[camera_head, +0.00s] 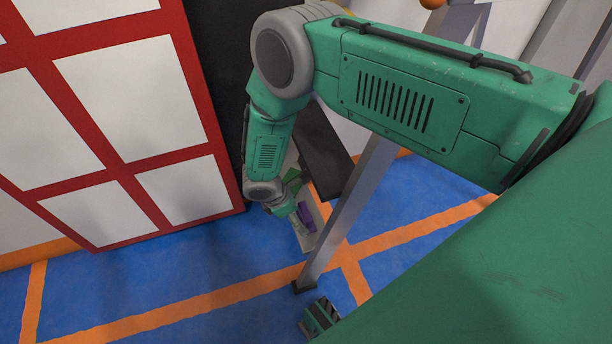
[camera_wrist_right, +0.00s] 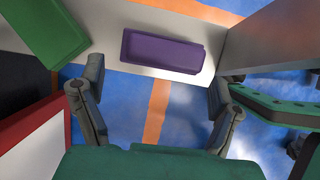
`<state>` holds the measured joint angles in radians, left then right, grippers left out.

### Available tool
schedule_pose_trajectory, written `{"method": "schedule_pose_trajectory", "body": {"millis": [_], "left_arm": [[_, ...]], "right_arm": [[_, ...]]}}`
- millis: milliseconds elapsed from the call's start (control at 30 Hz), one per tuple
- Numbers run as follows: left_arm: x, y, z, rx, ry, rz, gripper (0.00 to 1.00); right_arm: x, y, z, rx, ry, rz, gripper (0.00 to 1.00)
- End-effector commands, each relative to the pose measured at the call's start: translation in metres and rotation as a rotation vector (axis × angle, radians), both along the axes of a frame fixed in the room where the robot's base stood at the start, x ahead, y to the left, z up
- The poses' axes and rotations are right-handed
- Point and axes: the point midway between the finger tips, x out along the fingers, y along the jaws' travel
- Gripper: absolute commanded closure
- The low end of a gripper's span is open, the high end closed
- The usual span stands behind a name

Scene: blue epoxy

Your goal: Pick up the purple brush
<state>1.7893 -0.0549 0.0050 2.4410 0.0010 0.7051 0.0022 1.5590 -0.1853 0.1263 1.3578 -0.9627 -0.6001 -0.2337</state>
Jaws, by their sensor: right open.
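The purple brush (camera_wrist_right: 163,52) lies on a narrow pale surface (camera_wrist_right: 112,52) in the right wrist view. It shows as a rounded purple block, its long side running across the picture. In the head view the brush (camera_head: 307,216) is small and partly hidden by my right gripper. My right gripper (camera_wrist_right: 155,78) is open and empty, its two fingers spread wide, with the brush beyond the gap between the fingertips. In the head view the right gripper (camera_head: 292,208) is beside the brush, at the end of the green arm. My left gripper is not in view.
A green block (camera_wrist_right: 45,30) lies on the pale surface left of the brush. A grey panel (camera_wrist_right: 268,42) rises at the right of it. A metal post (camera_head: 345,215) stands close to the right of my gripper. A red-framed white cabinet (camera_head: 185,190) stands at the left.

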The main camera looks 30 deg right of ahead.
Motion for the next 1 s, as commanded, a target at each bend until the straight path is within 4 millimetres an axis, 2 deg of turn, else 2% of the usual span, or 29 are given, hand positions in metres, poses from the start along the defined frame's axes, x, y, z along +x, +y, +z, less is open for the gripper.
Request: {"method": "schedule_pose_trajectory", "body": {"millis": [167, 267, 500, 533, 667, 700, 1000], "left_arm": [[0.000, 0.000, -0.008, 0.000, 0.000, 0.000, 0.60], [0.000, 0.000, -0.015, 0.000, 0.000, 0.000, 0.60], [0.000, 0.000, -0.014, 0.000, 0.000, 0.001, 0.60], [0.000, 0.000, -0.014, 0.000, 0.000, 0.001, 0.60], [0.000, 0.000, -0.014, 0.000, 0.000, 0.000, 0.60], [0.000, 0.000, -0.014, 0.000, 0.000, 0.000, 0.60], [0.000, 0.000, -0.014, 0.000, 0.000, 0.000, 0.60]], "right_arm": [[-0.007, -0.026, -0.001, -0.004, 0.001, -0.001, 0.16], [-0.007, -0.026, -0.010, -0.005, 0.000, 0.002, 0.16], [-0.006, -0.028, -0.010, -0.002, -0.001, 0.001, 0.16], [-0.007, -0.028, -0.010, -0.002, -0.001, 0.001, 0.19], [-0.006, -0.028, -0.011, 0.000, -0.001, 0.000, 0.65], [-0.007, -0.028, -0.011, -0.001, -0.001, 0.000, 0.70], [-0.007, -0.028, -0.011, -0.003, 0.000, 0.001, 0.70]]}}
